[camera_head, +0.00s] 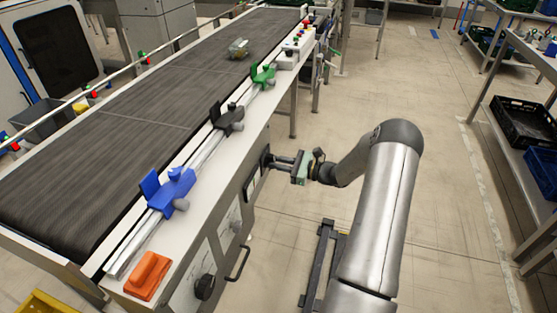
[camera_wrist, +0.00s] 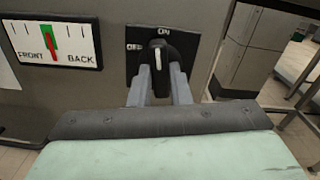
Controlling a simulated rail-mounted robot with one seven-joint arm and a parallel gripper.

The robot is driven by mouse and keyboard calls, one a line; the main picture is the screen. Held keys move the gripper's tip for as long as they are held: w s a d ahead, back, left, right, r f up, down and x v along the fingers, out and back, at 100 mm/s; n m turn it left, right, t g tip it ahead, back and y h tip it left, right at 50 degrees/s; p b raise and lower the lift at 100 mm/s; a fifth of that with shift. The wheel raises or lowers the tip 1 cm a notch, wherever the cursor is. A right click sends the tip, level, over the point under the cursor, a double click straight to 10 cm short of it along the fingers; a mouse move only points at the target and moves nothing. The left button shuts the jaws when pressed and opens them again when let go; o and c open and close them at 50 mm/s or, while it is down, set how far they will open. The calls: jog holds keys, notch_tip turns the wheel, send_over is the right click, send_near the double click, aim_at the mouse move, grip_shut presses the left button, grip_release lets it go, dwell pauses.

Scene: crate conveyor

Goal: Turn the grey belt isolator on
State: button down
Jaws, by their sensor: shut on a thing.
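The belt isolator is a dark rotary switch on a black plate (camera_wrist: 190,44) on the conveyor's side panel. Its plate carries the word ON at the top and OFF at the left. The dark knob (camera_wrist: 157,49) has a white pointer line that stands about upright, towards ON. My gripper (camera_wrist: 159,88) has one grey finger on each side of the knob and is shut on it. In the head view my gripper (camera_head: 271,161) reaches leftwards to the dark isolator plate (camera_head: 264,157). The fingers partly hide the lower knob.
A FRONT/BACK gauge (camera_wrist: 52,42) is left of the isolator. Below the rail with blue (camera_head: 170,187), black (camera_head: 227,118) and green (camera_head: 262,77) clamps, a black knob (camera_head: 204,287) and handle (camera_head: 239,264) project from the side panel. An orange block (camera_head: 148,275) sits at the near corner.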

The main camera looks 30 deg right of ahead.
jog(key=shift+m+p, duration=0.4)
jog(key=shift+m, duration=0.7)
jog(key=c, duration=1.3)
grip_release()
jog(key=shift+c, duration=0.2)
jog(key=shift+s, duration=0.1)
jog(key=v, duration=1.7)
jog(key=shift+d+b, duration=0.2)
jog(key=shift+b, duration=0.2)
jog(key=shift+r, duration=0.1)
